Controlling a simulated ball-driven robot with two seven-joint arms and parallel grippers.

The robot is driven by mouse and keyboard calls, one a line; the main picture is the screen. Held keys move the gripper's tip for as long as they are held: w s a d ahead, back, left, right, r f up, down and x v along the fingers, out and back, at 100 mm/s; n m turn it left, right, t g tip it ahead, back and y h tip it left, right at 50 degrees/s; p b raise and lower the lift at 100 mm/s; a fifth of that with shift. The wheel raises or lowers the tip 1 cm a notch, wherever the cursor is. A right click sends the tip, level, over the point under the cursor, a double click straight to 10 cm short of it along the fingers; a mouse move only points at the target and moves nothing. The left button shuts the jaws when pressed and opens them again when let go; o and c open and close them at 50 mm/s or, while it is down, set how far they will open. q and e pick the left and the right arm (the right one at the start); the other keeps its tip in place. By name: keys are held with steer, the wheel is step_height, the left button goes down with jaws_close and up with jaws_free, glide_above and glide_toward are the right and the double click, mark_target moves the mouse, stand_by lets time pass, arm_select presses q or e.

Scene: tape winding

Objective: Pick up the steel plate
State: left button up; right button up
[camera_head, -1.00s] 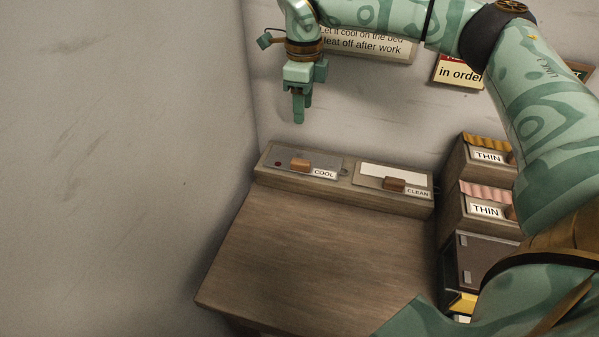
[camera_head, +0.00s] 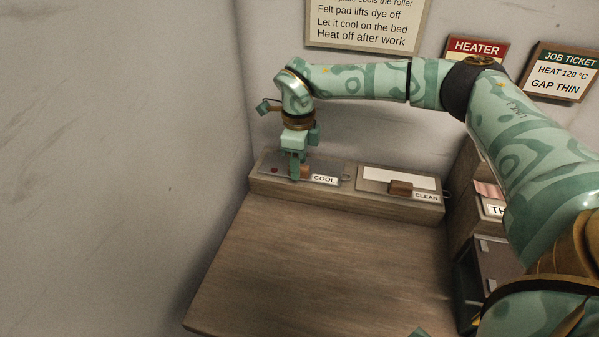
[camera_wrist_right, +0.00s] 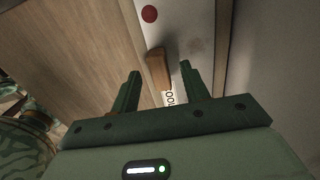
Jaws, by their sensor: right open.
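The steel plate (camera_head: 325,170) is a flat grey plate with a brown handle (camera_head: 306,172) and a COOL label (camera_head: 324,180). It lies on the raised wooden ledge at the back of the bench. My right gripper (camera_head: 297,176) points down over the plate at its handle, with open jaws. In the right wrist view, the handle (camera_wrist_right: 158,68) shows between the two open fingers (camera_wrist_right: 160,70), and part of the grey plate (camera_wrist_right: 180,28) with a red dot lies beyond. I cannot tell whether the fingers touch the handle. My left gripper is not in view.
A white pad (camera_head: 385,178) with a brown handle and CLEAN label lies to the right on the same ledge. The wooden bench top (camera_head: 320,260) in front is clear. Shelves with a pink roll (camera_head: 488,189) stand at right. A wall rises close on the left.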

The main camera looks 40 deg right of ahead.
steer(key=shift+w+f, duration=0.1)
steer(key=shift+f, duration=0.65)
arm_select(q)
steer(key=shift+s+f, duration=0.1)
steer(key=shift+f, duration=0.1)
arm_select(e)
steer(key=shift+r, duration=0.15)
jaws_close()
steer(key=shift+r, duration=0.1)
